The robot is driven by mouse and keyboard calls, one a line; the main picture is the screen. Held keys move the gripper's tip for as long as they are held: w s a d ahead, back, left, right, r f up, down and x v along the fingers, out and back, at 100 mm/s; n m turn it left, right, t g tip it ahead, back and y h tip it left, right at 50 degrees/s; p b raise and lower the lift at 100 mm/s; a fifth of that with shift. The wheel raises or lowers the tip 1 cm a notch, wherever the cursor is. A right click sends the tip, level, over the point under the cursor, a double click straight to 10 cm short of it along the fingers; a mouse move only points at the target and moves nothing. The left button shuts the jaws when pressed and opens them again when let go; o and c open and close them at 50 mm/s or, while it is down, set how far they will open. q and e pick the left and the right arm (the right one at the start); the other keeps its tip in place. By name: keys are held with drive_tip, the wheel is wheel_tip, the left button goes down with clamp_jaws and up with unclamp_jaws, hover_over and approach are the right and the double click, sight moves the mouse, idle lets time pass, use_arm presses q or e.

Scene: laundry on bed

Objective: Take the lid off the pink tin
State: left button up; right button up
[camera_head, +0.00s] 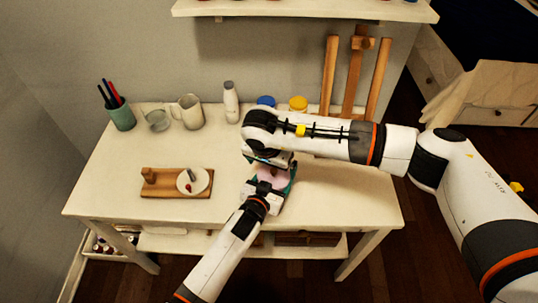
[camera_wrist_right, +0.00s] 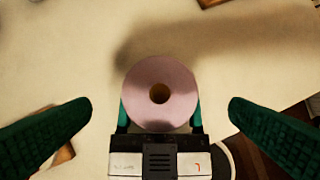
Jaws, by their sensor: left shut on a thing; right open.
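The pink tin (camera_wrist_right: 143,112) shows from above in the right wrist view as a round pink lid with a small brown knob (camera_wrist_right: 159,93) at its centre. In the head view the tin (camera_head: 270,175) is mostly hidden between my two grippers. My left gripper (camera_head: 268,182) reaches in from the front and is shut on the tin, with its green fingers on either side in the right wrist view. My right gripper (camera_wrist_right: 160,106) is above the tin, open and empty. Its fingers stand wide apart to the left and right of the lid, not touching it.
The white table (camera_head: 345,205) is clear at the right front. A wooden tray (camera_head: 160,190) with a white dish (camera_head: 203,178) lies to the left. A pen cup (camera_head: 122,118), a mug (camera_head: 188,112), a white bottle (camera_head: 230,102), blue and yellow jars and a wooden easel (camera_head: 352,75) line the back.

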sight(273, 171)
drive_tip(key=shift+x, duration=2.55)
drive_tip(key=c, duration=1)
drive_tip(key=shift+r, duration=0.25)
drive_tip(key=shift+r, duration=0.9)
drive_tip(key=shift+r, duration=0.15)
